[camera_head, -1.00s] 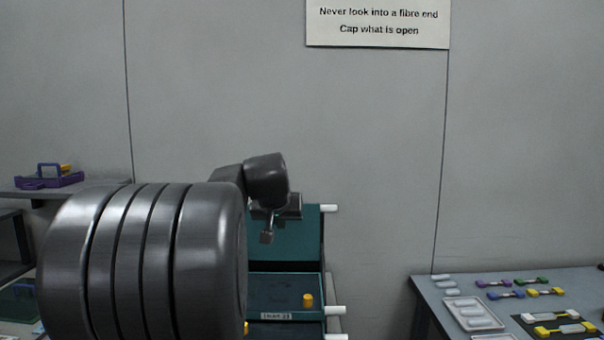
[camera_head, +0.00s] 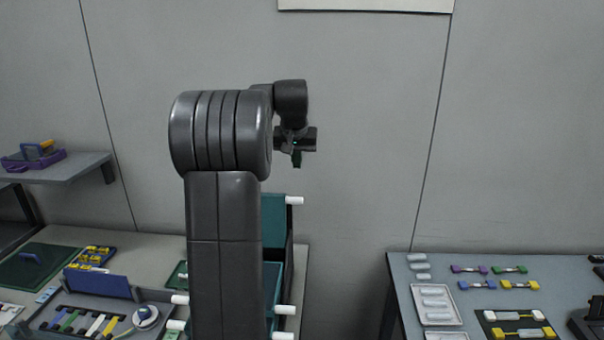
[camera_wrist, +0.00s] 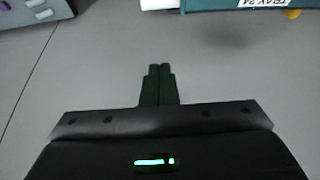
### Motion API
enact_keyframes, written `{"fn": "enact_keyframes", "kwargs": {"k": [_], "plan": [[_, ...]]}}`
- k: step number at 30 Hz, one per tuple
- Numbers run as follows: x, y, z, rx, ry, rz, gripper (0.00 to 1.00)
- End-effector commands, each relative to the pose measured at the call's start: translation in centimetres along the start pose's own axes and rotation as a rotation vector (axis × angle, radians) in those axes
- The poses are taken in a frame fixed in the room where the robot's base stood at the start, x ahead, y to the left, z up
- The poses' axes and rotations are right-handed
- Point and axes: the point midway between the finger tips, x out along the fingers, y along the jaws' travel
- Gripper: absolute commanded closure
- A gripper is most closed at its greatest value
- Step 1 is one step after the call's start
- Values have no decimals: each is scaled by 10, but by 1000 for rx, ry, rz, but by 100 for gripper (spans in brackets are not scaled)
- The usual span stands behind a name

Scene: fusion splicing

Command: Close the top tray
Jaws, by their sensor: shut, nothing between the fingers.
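The stack of teal trays (camera_head: 273,270) stands behind my arm, which hides most of it. Its top tray (camera_head: 273,222) shows as a teal panel tilted up steeply, with a white peg (camera_head: 294,200) at its upper right corner. My gripper (camera_head: 297,163) is shut and empty, in the air above the stack and apart from it. In the wrist view, its closed fingers (camera_wrist: 160,72) point toward a teal tray edge (camera_wrist: 222,4) with a label reading about "TRAY 24". A white peg (camera_wrist: 158,4) is beside that edge.
Lower white pegs (camera_head: 284,309) stick out right of the stack. A bench with a tool tray (camera_head: 70,312) is at left. A right bench (camera_head: 400,290) holds coloured parts and a white tray (camera_head: 436,305). Bare wall and open floor lie between stack and right bench.

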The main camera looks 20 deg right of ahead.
Motion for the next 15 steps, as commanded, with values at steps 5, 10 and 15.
{"fn": "enact_keyframes", "kwargs": {"k": [5,10,15], "plan": [[18,0,0,0,-4,0,100],[53,0,1,0,-6,0,100],[90,0,0,0,-5,0,100]]}}
